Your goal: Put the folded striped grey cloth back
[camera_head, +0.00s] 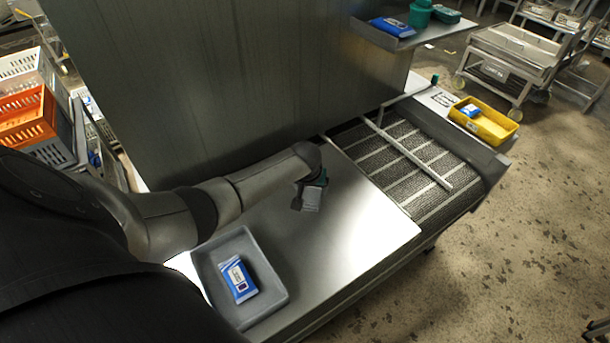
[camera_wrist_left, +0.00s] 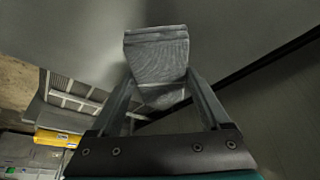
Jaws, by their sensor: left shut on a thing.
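The folded striped grey cloth (camera_wrist_left: 157,55) is held between the two fingers of my left gripper (camera_wrist_left: 158,84). In the head view the cloth (camera_head: 311,200) hangs at the end of my left arm, by the left gripper (camera_head: 310,183), over the bare steel table top (camera_head: 345,235). I cannot tell from these views how far it is above the steel. My right gripper is not in view.
A grey tray (camera_head: 207,272) with a blue-and-white packet (camera_head: 238,280) stands at the near end of the table. A mesh conveyor (camera_head: 420,170) lies beyond, with a yellow bin (camera_head: 492,129) past it. A tall steel panel (camera_head: 240,80) stands behind.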

